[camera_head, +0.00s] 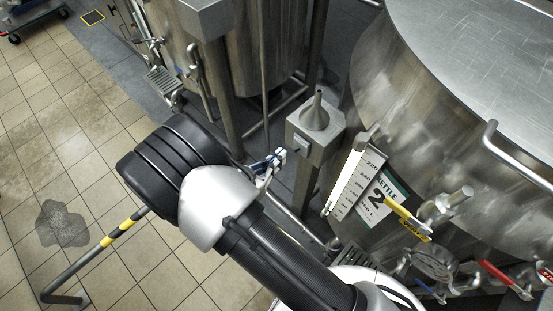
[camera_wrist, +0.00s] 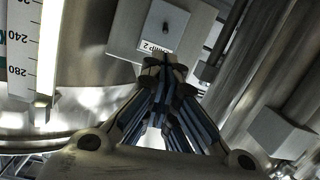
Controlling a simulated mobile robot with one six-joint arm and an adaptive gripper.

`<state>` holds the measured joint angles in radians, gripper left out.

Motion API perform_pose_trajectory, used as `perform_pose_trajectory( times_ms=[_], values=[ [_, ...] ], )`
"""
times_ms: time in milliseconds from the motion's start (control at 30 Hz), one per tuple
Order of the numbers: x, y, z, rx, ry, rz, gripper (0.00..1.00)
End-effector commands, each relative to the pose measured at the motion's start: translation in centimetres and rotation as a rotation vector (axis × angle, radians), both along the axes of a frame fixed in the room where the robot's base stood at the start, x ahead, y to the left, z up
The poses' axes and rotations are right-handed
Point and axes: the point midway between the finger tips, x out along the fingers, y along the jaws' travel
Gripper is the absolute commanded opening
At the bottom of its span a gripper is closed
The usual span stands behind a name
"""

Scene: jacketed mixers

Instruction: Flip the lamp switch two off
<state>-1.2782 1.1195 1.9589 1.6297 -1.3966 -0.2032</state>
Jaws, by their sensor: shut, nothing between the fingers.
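The lamp switch two (camera_head: 301,147) is on the front face of a grey metal box under a funnel in the head view. I cannot tell whether the tips touch the plate.
A large steel kettle (camera_head: 455,80) with a level scale (camera_head: 347,183), a kettle 2 sign (camera_head: 378,205) and yellow and red valve handles stands right of the box. Another steel vessel (camera_head: 255,50) stands behind.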

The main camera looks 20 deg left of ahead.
Motion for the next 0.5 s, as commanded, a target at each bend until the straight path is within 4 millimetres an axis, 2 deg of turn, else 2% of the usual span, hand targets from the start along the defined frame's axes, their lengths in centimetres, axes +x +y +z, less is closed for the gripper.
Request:
perform_pose_trajectory(
  times_ms=[200,400,500],
  values=[
    [3.9,-1.5,-0.9,0.001,0.000,-0.004,0.00],
    [6.0,-2.1,-1.3,0.002,0.000,-0.001,0.00],
    [6.4,-2.3,-1.3,0.001,0.001,-0.001,0.00]
  ],
)
